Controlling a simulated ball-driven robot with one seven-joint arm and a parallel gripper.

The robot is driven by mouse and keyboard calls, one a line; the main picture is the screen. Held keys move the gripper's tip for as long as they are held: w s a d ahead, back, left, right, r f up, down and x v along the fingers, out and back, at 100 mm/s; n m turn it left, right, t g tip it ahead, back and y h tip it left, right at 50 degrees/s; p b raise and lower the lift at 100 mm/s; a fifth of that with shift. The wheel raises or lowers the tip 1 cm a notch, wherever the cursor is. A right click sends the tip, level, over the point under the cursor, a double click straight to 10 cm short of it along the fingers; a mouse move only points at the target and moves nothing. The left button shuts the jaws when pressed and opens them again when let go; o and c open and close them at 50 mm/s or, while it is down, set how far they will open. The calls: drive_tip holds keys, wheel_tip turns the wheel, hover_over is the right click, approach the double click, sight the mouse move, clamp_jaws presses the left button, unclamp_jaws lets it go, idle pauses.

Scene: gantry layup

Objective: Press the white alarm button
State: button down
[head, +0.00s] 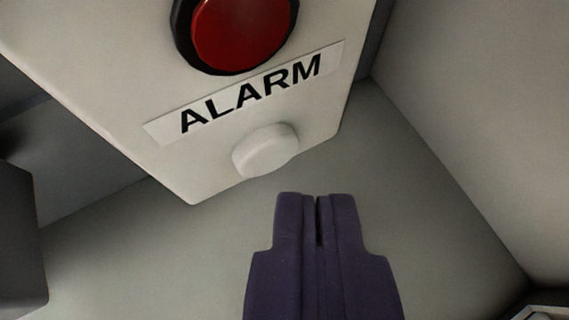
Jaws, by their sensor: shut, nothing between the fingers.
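The white alarm button (265,150) is a round knob that stands out from the lower part of a pale panel box (90,60). It sits just below a label (245,92) that reads ALARM. My gripper (317,196) is shut and empty, with its dark purple fingers pointing up in the picture. In the head view its fingertips are below and a little right of the white button, with a visible gap between them. I cannot tell the exact distance in depth.
A large red button (243,32) in a black ring sits on the same box above the label. Plain grey walls (470,110) stand behind and to the right. A dark grey block (20,240) is at the left edge. The space around my fingertips looks clear.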

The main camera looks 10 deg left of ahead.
drive_tip(key=shift+s+d, duration=0.15)
drive_tip(key=shift+s, duration=0.05)
drive_tip(key=shift+s+d+b, duration=0.5)
drive_tip(key=shift+s+d, duration=0.2)
drive_tip(key=shift+s, duration=0.35)
drive_tip(key=shift+s+d+b, duration=0.45)
drive_tip(key=shift+s+d, duration=0.25)
drive_tip(key=shift+s, duration=0.3)
